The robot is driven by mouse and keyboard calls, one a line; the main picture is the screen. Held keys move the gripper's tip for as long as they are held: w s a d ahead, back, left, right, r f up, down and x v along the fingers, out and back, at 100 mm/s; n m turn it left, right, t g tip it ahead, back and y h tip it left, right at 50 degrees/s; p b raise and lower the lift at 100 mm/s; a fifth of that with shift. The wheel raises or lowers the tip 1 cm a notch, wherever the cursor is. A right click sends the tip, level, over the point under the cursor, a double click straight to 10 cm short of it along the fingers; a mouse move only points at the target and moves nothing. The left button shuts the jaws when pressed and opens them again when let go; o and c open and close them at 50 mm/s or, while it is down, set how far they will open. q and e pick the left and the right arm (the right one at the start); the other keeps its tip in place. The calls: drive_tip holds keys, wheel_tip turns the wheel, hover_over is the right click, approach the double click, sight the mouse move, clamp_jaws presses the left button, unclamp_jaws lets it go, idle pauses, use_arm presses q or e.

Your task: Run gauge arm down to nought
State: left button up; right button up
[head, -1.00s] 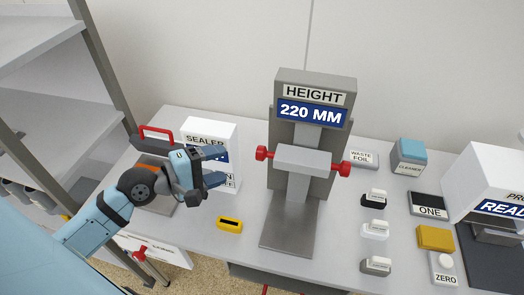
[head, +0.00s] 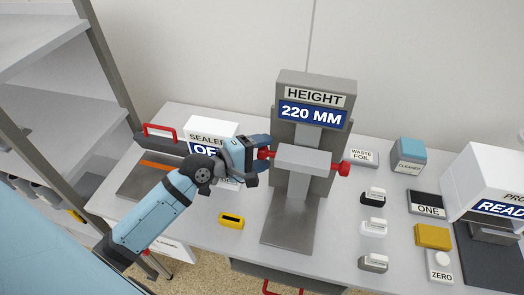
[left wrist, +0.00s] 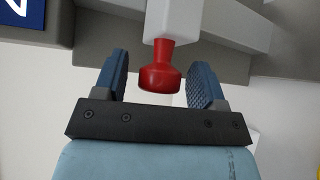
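The height gauge (head: 313,90) stands upright on the table, its display reading 220 MM. Its grey arm (head: 303,159) sits partway up the column, with a red knob on each side. My left gripper (head: 262,153) is at the left red knob (head: 264,153). In the left wrist view the red knob (left wrist: 160,70) lies between the two blue fingers of the gripper (left wrist: 160,78), with a gap on each side. The gripper is open. The right red knob (head: 344,169) is free. My right gripper is not in view.
The sealer (head: 212,128) stands just left of the gauge, partly behind my left arm. Several small blocks, the cleaner (head: 409,152) and the zero button (head: 440,262) are to the right.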

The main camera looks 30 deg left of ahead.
use_arm(q)
clamp_jaws()
wheel_tip(320, 180, down, 17)
drive_tip(key=b, duration=0.9)
drive_tip(key=shift+r, duration=0.2)
drive_tip(key=shift+f, duration=0.35)
drive_tip(key=shift+o, duration=0.3)
unclamp_jaws()
